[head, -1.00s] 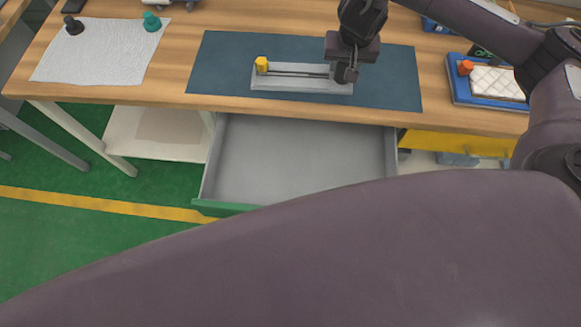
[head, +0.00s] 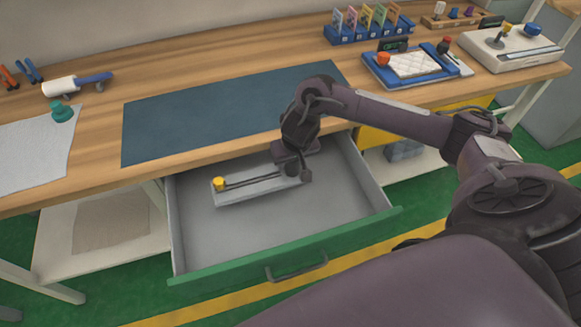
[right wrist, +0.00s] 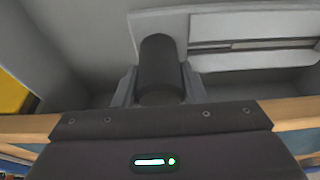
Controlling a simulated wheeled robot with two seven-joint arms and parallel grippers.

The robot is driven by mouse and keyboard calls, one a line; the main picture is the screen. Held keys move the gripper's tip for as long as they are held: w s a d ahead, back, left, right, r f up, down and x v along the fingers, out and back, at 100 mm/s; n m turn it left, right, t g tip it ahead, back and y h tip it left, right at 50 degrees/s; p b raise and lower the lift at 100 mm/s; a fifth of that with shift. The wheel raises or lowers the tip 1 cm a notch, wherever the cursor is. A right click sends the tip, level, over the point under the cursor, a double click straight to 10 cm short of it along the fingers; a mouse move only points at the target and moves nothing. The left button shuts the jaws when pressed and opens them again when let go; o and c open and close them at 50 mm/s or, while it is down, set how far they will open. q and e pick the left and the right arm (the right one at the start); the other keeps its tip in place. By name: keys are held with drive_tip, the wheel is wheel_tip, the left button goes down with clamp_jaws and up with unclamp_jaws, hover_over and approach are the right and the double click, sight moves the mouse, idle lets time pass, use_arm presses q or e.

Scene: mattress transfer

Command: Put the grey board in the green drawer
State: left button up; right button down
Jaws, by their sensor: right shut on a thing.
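The grey board (head: 238,194) is a light grey slab with a long slot, a yellow knob at its left end and a dark knob at its right end. It is inside the outline of the open green-fronted drawer (head: 230,270); I cannot tell whether it touches the drawer floor. My right gripper (head: 294,168) is shut on the dark knob at the board's right end. In the right wrist view the dark knob (right wrist: 160,70) stands between the fingers, and part of the board (right wrist: 250,60) shows behind it. My left gripper is out of view.
The blue mat (head: 220,110) on the wooden table is bare. A blue tray with a white pad (head: 412,65), a rack of coloured cards (head: 368,25) and a white device (head: 510,48) stand to the right. A grey cloth (head: 35,150) lies at the left.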

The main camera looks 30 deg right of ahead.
wheel_tip(320, 180, down, 3)
wheel_tip(320, 180, down, 4)
drive_tip(key=shift+r+b, duration=0.1)
drive_tip(key=shift+b, duration=0.45)
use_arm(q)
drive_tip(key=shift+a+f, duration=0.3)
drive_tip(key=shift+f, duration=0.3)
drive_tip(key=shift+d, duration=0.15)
use_arm(e)
drive_tip(key=c, duration=0.9)
unclamp_jaws()
drive_tip(key=shift+f, duration=0.25)
drive_tip(key=shift+r, duration=0.1)
drive_tip(key=p+v, duration=0.3)
drive_tip(key=v, duration=0.9)
drive_tip(key=shift+s+r, duration=0.1)
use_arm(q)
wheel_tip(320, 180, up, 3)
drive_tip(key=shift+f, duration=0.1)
